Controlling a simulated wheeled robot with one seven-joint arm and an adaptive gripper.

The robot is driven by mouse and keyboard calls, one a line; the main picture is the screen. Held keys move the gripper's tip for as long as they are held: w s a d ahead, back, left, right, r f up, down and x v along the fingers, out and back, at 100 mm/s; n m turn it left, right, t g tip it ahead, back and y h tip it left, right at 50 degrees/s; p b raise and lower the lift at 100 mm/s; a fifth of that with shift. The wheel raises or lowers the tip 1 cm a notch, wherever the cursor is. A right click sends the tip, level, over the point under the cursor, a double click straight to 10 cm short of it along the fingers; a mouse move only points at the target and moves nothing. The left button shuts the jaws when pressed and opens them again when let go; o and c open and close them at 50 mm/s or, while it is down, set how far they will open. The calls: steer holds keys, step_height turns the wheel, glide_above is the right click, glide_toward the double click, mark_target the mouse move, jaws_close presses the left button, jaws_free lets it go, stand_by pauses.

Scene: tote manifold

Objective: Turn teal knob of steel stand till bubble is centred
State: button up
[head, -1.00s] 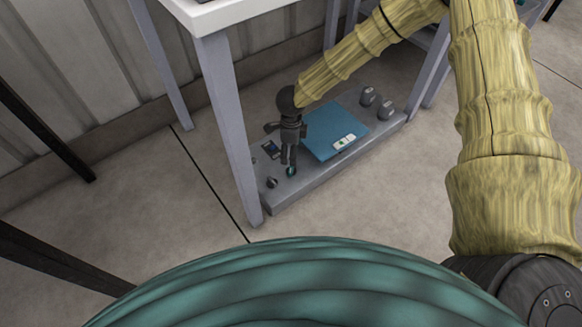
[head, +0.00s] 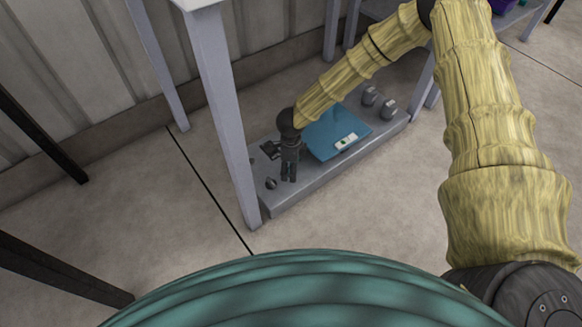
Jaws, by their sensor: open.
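The steel stand (head: 320,179) is a long grey slab low under the white-topped table. A blue plate (head: 330,122) lies on it with a small white level vial (head: 346,141) at its front edge. A green spot shows in the vial, too small to tell whether it is centred. My gripper (head: 288,179) points down at the stand's front left, left of the blue plate, and is open. The teal knob does not show; my gripper seems to cover it. Whether the fingers touch it cannot be told.
A dark grey knob (head: 271,183) sits at the stand's left end, and two grey knobs (head: 369,96) (head: 388,107) at its far right. A table leg (head: 223,115) stands close in front of the stand's left end. Open floor lies in front.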

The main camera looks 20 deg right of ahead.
steer(key=c, duration=1)
steer(key=shift+r+n+p, duration=0.25)
steer(key=shift+n+p, duration=0.05)
steer(key=shift+p, duration=1.15)
steer(key=n+p, duration=0.2)
steer(key=p, duration=0.1)
steer(key=n+p, duration=0.3)
steer(key=p, duration=0.1)
steer(key=shift+f+p, duration=0.15)
steer(key=shift+p, duration=0.15)
steer(key=shift+f+n+p, duration=0.1)
steer(key=shift+n+p, duration=0.2)
steer(key=shift+n, duration=0.1)
